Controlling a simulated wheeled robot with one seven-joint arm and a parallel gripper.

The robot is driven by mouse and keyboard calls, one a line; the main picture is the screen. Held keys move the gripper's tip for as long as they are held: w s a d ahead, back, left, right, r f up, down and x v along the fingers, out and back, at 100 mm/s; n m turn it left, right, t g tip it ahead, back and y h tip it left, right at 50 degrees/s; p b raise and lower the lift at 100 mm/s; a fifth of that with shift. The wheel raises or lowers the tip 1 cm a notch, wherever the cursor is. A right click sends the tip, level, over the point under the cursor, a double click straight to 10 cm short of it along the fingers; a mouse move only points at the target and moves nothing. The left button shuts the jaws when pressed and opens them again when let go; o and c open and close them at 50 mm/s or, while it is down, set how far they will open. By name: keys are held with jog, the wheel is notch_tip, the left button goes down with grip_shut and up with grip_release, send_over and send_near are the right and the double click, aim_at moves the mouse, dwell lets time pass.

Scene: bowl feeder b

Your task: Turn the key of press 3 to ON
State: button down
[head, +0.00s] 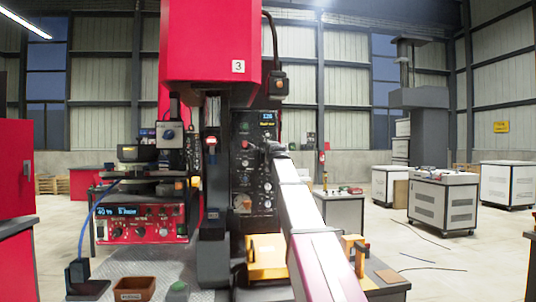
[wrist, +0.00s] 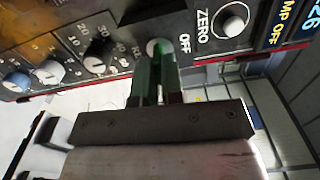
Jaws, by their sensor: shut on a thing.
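Press 3 (head: 212,45) is a tall red machine with a "3" plate on its head. Its dark control panel (head: 243,180) faces me on the column, under a small blue display. My gripper (head: 262,148) reaches this panel at the end of my arm. In the wrist view, my gripper (wrist: 156,70) has its greenish fingers shut at a round key switch (wrist: 155,46). The OFF mark (wrist: 185,43) is printed beside the switch. The key between the fingers is mostly hidden, and its angle cannot be told. No ON mark is visible.
A ZERO button (wrist: 232,25) lies close to the gripper, and several knobs (wrist: 97,64) lie on the other side. A red control box (head: 140,222) and a brown bin (head: 134,288) stand left of the press. Grey cabinets (head: 443,200) stand back right, with open floor around them.

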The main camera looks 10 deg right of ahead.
jog(key=c, duration=1.2)
grip_release()
jog(key=shift+o, duration=0.2)
jog(key=shift+s, duration=0.15)
jog(key=s, duration=0.6)
jog(key=shift+s, duration=0.4)
